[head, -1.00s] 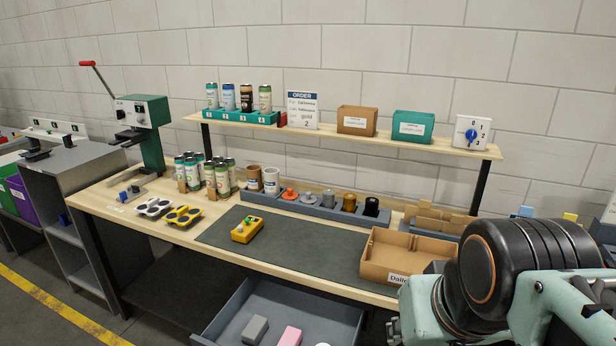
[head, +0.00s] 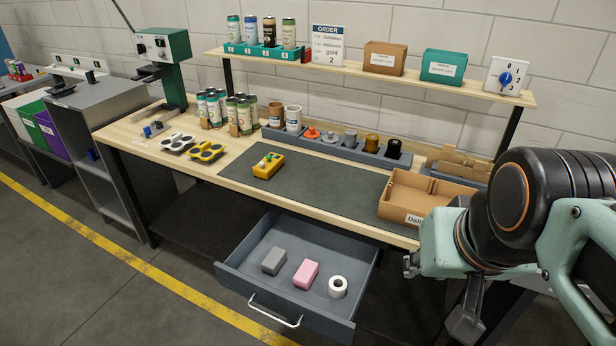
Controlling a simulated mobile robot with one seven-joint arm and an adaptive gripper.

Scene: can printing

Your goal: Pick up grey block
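The grey block (head: 274,261) lies in the open drawer (head: 240,269) under the workbench, at the drawer's left side. A pink block (head: 306,274) lies to its right, and a white roll (head: 338,287) lies right of that. My gripper (head: 466,325) shows only in part, low at the right of the head view, below my arm. It is well to the right of the drawer and apart from the grey block. Its fingertips are not clear enough to tell whether it is open or shut.
The drawer juts out in front of the workbench (head: 345,226), its handle (head: 275,312) facing forward. On the bench stand a yellow device (head: 268,165), a cardboard box (head: 405,198) and several cans (head: 243,116). A shelf (head: 300,66) runs above. The floor left of the drawer is clear.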

